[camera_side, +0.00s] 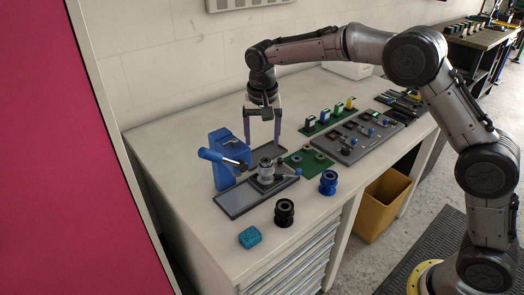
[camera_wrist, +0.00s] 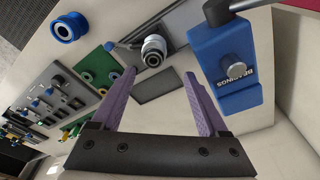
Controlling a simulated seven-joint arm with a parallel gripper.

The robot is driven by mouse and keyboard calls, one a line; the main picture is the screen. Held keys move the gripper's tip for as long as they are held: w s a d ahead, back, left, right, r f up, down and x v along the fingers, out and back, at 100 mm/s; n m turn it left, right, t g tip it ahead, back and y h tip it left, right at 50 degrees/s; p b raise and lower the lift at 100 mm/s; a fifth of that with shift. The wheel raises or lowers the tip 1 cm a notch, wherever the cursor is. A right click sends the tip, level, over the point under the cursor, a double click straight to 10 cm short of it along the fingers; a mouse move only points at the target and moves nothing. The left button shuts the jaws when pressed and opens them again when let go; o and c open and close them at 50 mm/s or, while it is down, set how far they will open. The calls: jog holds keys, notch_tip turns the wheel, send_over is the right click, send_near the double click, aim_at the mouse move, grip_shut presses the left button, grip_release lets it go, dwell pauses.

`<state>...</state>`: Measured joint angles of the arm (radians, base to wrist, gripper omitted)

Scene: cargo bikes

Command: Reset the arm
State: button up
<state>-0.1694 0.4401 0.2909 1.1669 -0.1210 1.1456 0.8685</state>
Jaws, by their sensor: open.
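My gripper (camera_side: 263,128) hangs fingers down above the white workbench, near the wall behind the blue bearing press. Its two purple fingers are spread apart, and nothing is between them in the wrist view (camera_wrist: 165,92). The blue press (camera_side: 222,152) stands to the left of my gripper in the side view. It shows at the upper right in the wrist view (camera_wrist: 228,62), with the word BEARINGS on it.
A black spool (camera_side: 284,212), a blue spool (camera_side: 328,182) and a blue sponge-like block (camera_side: 249,237) sit near the bench's front edge. A green board (camera_side: 312,166) and a grey tool tray (camera_side: 357,143) lie to the right. A yellow-brown bin (camera_side: 382,205) stands below.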

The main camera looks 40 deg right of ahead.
jog(key=s+d+r+t, duration=0.1)
jog(key=s+r, duration=0.1)
jog(key=r, duration=0.5)
jog(key=s+d+r, duration=0.1)
jog(key=s+r, duration=0.2)
jog(key=r, duration=0.4)
jog(key=s+d+r+t, duration=0.1)
jog(key=s+d+r, duration=0.15)
jog(key=s, duration=0.45)
jog(key=s+d+r+t, duration=0.1)
jog(key=s+r, duration=0.2)
jog(key=s, duration=0.4)
jog(key=s+f+n, duration=0.3)
jog(key=s+f, duration=0.3)
jog(key=s, duration=0.2)
jog(key=s+d+f+n+t+y, duration=0.1)
jog(key=s+f+n, duration=0.3)
jog(key=s, duration=0.5)
notch_tip(320, 180, down, 2)
jog(key=shift+f, duration=0.25)
